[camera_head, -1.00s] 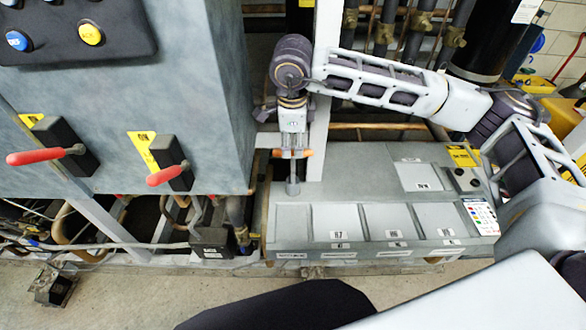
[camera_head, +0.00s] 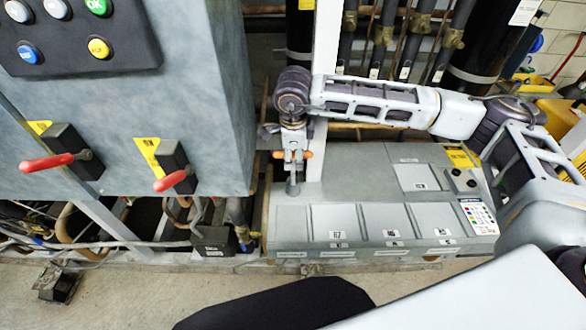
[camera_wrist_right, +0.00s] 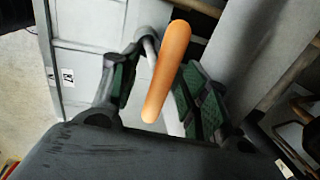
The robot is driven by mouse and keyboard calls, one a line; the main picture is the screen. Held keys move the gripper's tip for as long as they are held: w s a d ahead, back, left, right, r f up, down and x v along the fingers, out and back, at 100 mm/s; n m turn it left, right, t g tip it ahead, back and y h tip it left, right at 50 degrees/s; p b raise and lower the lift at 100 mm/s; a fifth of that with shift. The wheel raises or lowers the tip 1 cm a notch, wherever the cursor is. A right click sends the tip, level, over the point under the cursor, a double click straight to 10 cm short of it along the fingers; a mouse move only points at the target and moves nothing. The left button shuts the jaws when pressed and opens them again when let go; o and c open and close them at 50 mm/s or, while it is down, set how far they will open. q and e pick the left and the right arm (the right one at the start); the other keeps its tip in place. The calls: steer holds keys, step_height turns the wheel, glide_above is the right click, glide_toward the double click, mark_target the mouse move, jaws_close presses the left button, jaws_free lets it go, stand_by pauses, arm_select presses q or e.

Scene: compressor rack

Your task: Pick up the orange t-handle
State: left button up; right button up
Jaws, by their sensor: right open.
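The orange t-handle (camera_head: 308,154) stands at the left end of the grey box, with its grey stem below a short orange crossbar. In the head view my right gripper (camera_head: 293,157) comes from above over the middle of the crossbar, and an orange end shows on each side. In the right wrist view the orange bar (camera_wrist_right: 168,72) lies lengthwise between the two green-padded fingers of my open right gripper (camera_wrist_right: 160,88). Gaps show on both sides of the bar, so the fingers do not appear closed on it. My left gripper is not in view.
The grey box (camera_head: 345,190) with lidded panels lies beneath my right arm. A grey cabinet (camera_head: 210,90) with red levers (camera_head: 45,162) stands to the left. A white upright post (camera_head: 323,90) rises close behind the gripper. Dark pipes stand at the back.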

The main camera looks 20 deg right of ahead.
steer(key=shift+f, duration=0.2)
stand_by(0.3)
jaws_close()
